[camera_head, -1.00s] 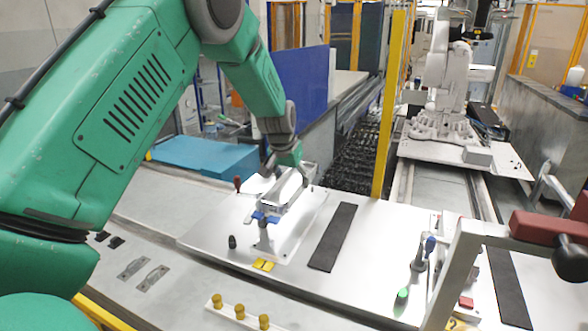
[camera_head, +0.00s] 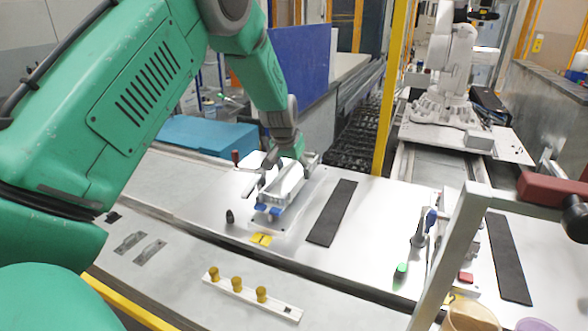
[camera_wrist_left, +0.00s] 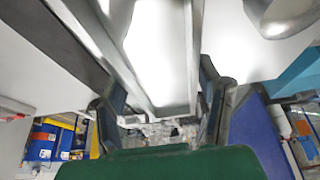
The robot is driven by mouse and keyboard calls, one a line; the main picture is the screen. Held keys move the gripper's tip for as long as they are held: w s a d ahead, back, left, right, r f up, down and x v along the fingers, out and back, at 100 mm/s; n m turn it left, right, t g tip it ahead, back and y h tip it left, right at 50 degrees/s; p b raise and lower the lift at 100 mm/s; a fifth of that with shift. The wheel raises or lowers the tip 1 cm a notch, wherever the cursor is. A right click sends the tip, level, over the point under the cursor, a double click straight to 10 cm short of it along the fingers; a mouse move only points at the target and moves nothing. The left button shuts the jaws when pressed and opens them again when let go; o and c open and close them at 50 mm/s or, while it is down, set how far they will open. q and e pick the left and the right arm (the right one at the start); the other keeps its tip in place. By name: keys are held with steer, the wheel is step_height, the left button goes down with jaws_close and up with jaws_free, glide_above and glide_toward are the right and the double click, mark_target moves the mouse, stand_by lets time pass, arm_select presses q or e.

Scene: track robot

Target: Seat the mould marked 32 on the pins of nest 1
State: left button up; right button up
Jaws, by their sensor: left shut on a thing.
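A long silver mould (camera_head: 290,184) with a bright pale top lies in the grip of my left gripper (camera_head: 290,160) in the head view. Its marking cannot be read. In the left wrist view the mould (camera_wrist_left: 165,50) runs between the two dark fingers of the left gripper (camera_wrist_left: 160,110). The mould is over nest 1 (camera_head: 300,220), a pale plate with a yellow tag (camera_head: 261,239) at its front. Blue parts (camera_head: 268,209) show at the mould's near end. The pins are hidden, and I cannot tell whether the mould touches them. My right gripper is out of view.
A black strip (camera_head: 332,213) lies right of the nest. A black knob (camera_head: 230,216) stands at its front left. A rail with yellow knobs (camera_head: 237,284) is in front. A grey frame with a red handle (camera_head: 550,190) and a green button (camera_head: 401,270) are at right.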

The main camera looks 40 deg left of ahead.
arm_select(q)
steer(key=shift+w+d+r, duration=0.15)
steer(key=shift+d+r, duration=0.1)
steer(key=shift+d, duration=0.3)
steer(key=shift+a, duration=0.2)
steer(key=shift+a+f, duration=0.25)
steer(key=shift+a, duration=0.15)
steer(key=shift+d+r, duration=0.1)
steer(key=shift+d, duration=0.3)
steer(key=shift+p, duration=0.35)
steer(key=shift+a+f, duration=0.2)
steer(key=shift+f, duration=0.05)
steer(key=shift+d, duration=0.25)
